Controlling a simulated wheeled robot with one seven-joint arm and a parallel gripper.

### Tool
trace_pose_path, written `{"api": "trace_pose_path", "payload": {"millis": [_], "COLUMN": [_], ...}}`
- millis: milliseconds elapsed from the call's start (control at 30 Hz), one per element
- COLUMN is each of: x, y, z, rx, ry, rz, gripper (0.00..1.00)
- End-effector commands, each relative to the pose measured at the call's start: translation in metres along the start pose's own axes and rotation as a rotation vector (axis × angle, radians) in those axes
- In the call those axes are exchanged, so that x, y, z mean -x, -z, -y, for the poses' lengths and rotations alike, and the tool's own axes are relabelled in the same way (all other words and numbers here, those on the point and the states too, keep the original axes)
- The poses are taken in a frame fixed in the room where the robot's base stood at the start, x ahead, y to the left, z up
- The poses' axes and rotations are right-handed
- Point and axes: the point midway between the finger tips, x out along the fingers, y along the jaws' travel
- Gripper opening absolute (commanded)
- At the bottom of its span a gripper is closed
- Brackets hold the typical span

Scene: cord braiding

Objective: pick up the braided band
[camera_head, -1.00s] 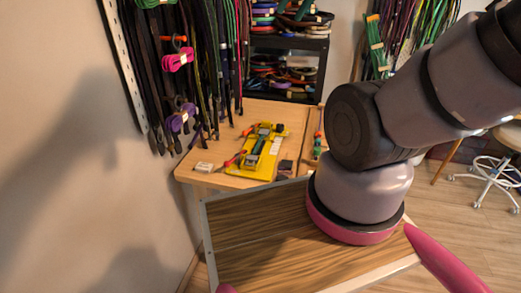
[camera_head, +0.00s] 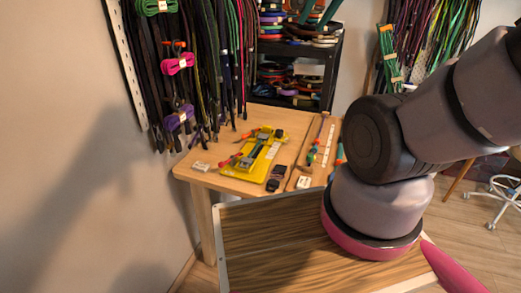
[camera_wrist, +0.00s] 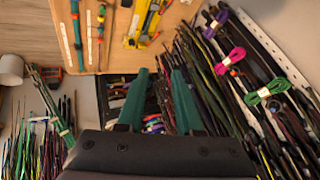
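Two narrow multicoloured bands lie on the wooden table (camera_head: 226,183). One band (camera_head: 315,148) has orange and green parts and lies right of the yellow board; it also shows in the wrist view (camera_wrist: 101,20). A blue-teal band (camera_wrist: 76,25) lies beside it, mostly hidden behind my arm in the head view. I cannot tell which is the braided band. My gripper (camera_wrist: 159,72) has two teal fingers apart with nothing held between them. In the wrist view it is away from the table, in front of the dark shelf.
A yellow board (camera_head: 243,169) with tools lies mid-table. Small dark blocks (camera_head: 275,178) and a white block (camera_head: 201,166) lie nearby. Hanging cords (camera_head: 205,65) line the left wall. A dark shelf (camera_head: 328,80) with coils stands behind, and a stool (camera_head: 497,195) at right.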

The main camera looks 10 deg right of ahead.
Motion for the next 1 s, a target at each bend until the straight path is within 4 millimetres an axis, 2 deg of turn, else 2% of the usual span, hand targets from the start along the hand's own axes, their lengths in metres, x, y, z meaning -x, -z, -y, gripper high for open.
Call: {"api": "trace_pose_path", "payload": {"millis": [367, 567, 767, 1000], "x": [-0.017, -0.036, -0.066, -0.131], "y": [0.005, 0.01, 0.017, 0.028], "z": [-0.006, -0.012, -0.021, -0.034], "rx": [0.066, 0.143, 0.272, 0.56], "ry": [-0.054, -0.113, -0.203, -0.376], "rz": [0.058, 0.117, 0.206, 0.371], "gripper": [0.35, 0.35, 0.35, 0.35]}}
